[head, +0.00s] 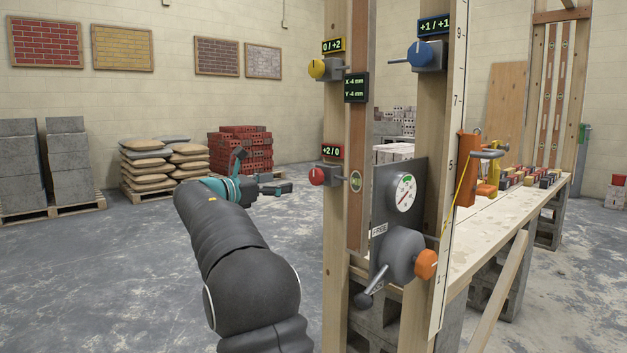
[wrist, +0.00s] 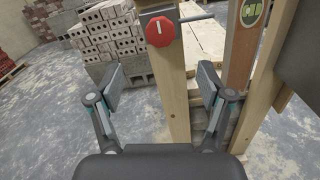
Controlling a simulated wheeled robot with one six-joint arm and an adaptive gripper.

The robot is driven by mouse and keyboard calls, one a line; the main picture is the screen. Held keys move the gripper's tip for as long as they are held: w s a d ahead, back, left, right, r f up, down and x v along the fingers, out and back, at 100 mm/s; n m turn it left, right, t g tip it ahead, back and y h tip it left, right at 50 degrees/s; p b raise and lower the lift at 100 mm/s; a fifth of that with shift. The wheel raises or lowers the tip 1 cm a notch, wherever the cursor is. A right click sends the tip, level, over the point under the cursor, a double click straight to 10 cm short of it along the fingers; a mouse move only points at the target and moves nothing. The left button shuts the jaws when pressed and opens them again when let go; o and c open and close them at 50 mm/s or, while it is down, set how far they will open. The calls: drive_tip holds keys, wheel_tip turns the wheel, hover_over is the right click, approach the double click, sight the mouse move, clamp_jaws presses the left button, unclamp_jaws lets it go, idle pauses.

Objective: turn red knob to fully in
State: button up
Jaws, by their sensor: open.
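My gripper (head: 262,182) is to the left of the red knob in the head view. In the wrist view my gripper (wrist: 170,85) is open and empty, its two fingers wide apart. The fingers do not touch the knob.
A yellow knob (head: 317,69) is higher on the same post, and a blue knob (head: 420,54) is on the right post. Open floor lies to the left.

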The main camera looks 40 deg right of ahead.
sight(314, 176)
drive_tip(key=d, duration=0.9)
drive_tip(key=w+d, duration=0.1)
drive_tip(key=d, duration=0.3)
drive_tip(key=shift+d, duration=0.3)
drive_tip(key=c, duration=1.2)
